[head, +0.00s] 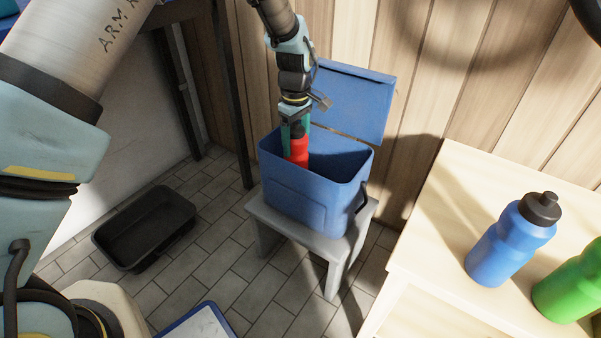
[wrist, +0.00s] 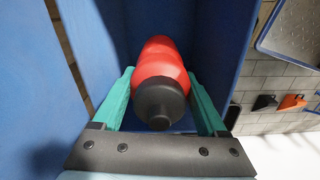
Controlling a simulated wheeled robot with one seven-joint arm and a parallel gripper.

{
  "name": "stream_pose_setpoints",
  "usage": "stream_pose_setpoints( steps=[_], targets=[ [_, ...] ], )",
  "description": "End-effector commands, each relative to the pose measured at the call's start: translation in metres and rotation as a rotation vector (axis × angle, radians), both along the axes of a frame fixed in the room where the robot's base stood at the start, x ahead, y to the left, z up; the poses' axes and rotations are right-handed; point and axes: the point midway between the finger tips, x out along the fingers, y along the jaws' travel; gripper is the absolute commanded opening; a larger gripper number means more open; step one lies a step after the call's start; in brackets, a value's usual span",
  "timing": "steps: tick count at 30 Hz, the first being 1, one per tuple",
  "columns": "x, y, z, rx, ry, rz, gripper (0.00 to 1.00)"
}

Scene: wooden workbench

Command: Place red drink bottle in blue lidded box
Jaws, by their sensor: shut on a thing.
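The red drink bottle (head: 299,149) with a dark cap is in my gripper (head: 295,122), which is shut on its upper part. The bottle hangs down inside the mouth of the blue lidded box (head: 305,205), near its left side. The box's lid (head: 344,100) stands open at the back. In the wrist view the red bottle (wrist: 160,65) lies between the two green fingers of my gripper (wrist: 163,92), with blue box walls (wrist: 225,45) around it. The bottle's lower end is hidden in the box, so I cannot tell whether it touches the floor of the box.
The box stands on a small grey stool (head: 338,247). A black tray (head: 145,225) lies on the tiled floor at left. A light wooden bench (head: 430,235) at right holds a blue bottle (head: 510,240) and a green bottle (head: 572,285). A wooden wall is behind the lid.

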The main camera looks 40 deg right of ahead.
Motion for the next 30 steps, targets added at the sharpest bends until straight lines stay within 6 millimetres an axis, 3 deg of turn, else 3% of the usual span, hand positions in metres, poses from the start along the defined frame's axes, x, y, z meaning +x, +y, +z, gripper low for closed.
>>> stream_pose_setpoints(
  steps=[3, 13, 26, 27, 30],
  targets=[
    [0.000, 0.000, -0.022, 0.001, 0.000, 0.001, 0.00],
    [0.000, 0.000, -0.060, 0.000, 0.000, 0.000, 0.00],
    [0.000, 0.000, -0.067, 0.000, 0.000, 0.000, 0.00],
    [0.000, 0.000, -0.067, 0.000, 0.000, 0.000, 0.80],
    [0.000, 0.000, -0.067, 0.000, 0.000, 0.000, 0.91]
  ],
)
